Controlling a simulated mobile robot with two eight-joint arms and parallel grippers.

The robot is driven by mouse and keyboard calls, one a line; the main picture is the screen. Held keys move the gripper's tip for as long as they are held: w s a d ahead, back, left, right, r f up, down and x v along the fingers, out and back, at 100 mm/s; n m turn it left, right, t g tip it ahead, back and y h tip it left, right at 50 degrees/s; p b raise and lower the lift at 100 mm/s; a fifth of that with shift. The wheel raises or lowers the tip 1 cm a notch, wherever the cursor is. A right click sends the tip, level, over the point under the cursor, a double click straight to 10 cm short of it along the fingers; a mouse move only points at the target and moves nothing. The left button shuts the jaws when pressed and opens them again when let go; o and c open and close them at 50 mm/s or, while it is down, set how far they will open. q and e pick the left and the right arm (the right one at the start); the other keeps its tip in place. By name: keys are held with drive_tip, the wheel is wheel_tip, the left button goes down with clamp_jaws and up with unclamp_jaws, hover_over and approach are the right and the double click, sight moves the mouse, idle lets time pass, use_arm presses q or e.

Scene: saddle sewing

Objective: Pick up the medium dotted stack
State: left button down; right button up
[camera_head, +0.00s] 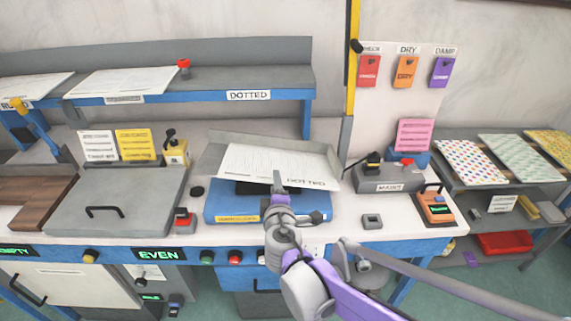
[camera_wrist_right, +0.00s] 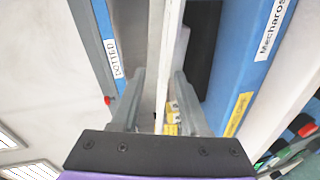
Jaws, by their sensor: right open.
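The white paper stack marked DOTTED (camera_head: 268,163) lies tilted on the grey tray of a blue bench device, its front edge overhanging. My right gripper (camera_head: 279,182) is at that front edge, pointing away from me. In the right wrist view the open fingers (camera_wrist_right: 158,85) stand one on each side of a thin white edge (camera_wrist_right: 156,50), apparently the stack's. A clear gap shows on at least one side, and whether either finger touches is unclear. My left gripper is not in view.
The blue device (camera_head: 225,206) sits below the stack. A scale-like grey unit (camera_head: 388,180) and an orange device (camera_head: 436,207) stand to its right, a grey lidded box (camera_head: 120,200) to its left. A shelf labelled DOTTED (camera_head: 249,95) runs behind.

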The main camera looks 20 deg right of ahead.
sight(272, 170)
drive_tip(key=x, duration=0.3)
drive_tip(key=shift+w+d+f, duration=0.1)
drive_tip(key=shift+w+f, duration=0.05)
drive_tip(key=shift+w, duration=0.05)
drive_tip(key=shift+a+f+x, duration=0.1)
drive_tip(key=shift+f+x, duration=0.05)
drive_tip(key=shift+x, duration=1.25)
drive_tip(key=shift+a+f+x, duration=0.1)
drive_tip(key=shift+f+x, duration=0.05)
drive_tip(key=shift+x, duration=1.2)
drive_tip(key=shift+s, duration=0.1)
drive_tip(key=shift+c, duration=0.2)
clamp_jaws()
